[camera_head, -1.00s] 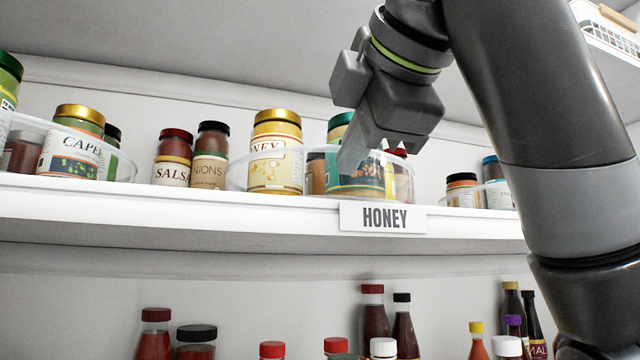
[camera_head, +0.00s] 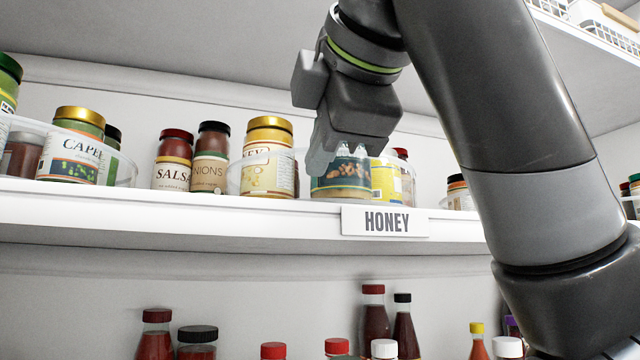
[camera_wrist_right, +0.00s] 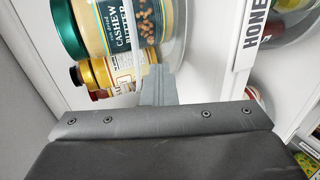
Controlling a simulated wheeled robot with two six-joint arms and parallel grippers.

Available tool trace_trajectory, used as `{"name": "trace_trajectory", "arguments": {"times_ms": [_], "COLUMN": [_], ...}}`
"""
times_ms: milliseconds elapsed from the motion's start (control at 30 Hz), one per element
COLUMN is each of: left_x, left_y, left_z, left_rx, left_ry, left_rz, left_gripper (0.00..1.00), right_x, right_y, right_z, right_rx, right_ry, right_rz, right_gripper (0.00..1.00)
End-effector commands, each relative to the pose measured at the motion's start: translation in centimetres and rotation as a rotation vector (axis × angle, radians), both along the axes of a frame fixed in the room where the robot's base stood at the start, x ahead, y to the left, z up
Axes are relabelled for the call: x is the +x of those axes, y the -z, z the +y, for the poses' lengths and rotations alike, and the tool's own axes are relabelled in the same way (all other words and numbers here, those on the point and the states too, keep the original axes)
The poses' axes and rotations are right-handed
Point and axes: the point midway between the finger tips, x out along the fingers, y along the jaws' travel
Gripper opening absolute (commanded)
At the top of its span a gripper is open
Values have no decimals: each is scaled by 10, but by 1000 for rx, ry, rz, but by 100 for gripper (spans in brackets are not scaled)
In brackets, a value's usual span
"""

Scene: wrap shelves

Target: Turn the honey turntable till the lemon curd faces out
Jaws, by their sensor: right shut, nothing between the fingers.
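The honey turntable is a clear round tray (camera_head: 237,180) on the white shelf behind the HONEY label (camera_head: 385,221). Contact with the rim is unclear. My left gripper is out of view.
Left of the turntable stand a salsa jar (camera_head: 172,162) and an onions jar (camera_head: 210,160), then another clear tray with a capers jar (camera_head: 75,150). More jars stand to the right, partly behind my arm. Bottles fill the shelf below.

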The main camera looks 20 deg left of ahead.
Motion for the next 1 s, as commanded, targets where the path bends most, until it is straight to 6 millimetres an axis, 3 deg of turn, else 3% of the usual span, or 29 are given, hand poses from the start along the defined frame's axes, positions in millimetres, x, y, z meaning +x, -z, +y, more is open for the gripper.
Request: {"name": "trace_trajectory", "arguments": {"times_ms": [433,1000], "left_x": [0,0], "left_y": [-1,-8], "left_z": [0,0], "left_rx": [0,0], "left_ry": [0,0], "left_rz": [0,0], "left_gripper": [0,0], "right_x": [0,-4], "right_y": [0,0], "right_z": [3,24], "right_rx": [1,1], "right_ry": [3,3], "right_rz": [1,2], "right_gripper": [0,0]}}
